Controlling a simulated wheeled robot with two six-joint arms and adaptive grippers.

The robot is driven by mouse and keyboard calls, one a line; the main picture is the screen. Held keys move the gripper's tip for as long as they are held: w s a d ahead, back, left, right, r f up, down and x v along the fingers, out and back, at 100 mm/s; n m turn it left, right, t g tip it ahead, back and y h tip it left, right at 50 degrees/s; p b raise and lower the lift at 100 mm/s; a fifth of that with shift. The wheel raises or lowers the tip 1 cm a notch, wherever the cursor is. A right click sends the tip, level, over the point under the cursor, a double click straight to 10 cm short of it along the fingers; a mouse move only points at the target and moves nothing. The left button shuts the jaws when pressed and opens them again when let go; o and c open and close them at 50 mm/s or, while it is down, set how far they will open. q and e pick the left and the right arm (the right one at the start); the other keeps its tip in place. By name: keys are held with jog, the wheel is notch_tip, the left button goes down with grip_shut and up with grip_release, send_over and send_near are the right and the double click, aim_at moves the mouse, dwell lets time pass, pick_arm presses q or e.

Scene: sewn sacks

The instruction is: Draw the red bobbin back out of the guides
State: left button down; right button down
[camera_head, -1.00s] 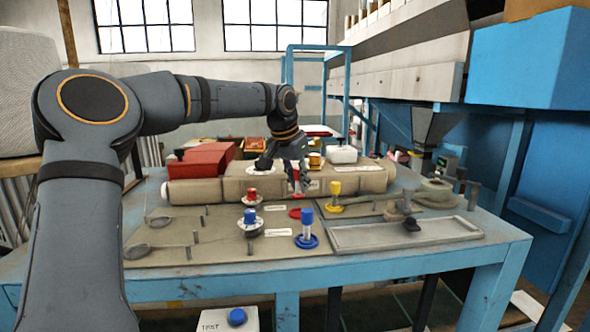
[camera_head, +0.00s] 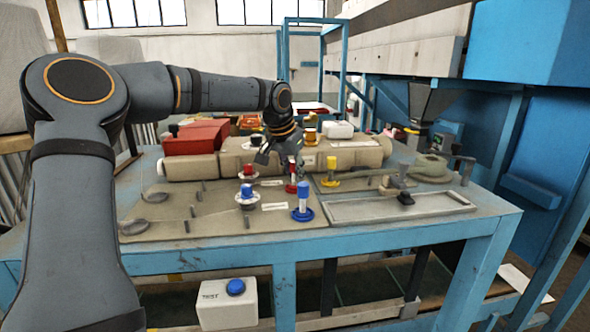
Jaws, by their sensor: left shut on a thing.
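The red bobbin (camera_head: 291,186) is at the middle of the bench, its red base low and its upper part between my left fingers. My left gripper (camera_head: 291,166) comes down from above and is shut on the red bobbin. The fingers hide part of its stem, and I cannot tell whether its base touches the board. Thin upright pegs, perhaps the guides (camera_head: 191,212), stand on the left board. My right gripper does not show.
A blue bobbin (camera_head: 303,207) stands in front and a yellow one (camera_head: 331,172) to the right. Red-topped (camera_head: 247,172) and blue-topped (camera_head: 246,191) posts stand left. A long beige sack roll (camera_head: 200,167) lies behind. A shallow grey tray (camera_head: 430,205) is at right.

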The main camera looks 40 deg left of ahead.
pick_arm(q)
jog(key=c, duration=1.1)
grip_release()
jog(key=v, duration=1.2)
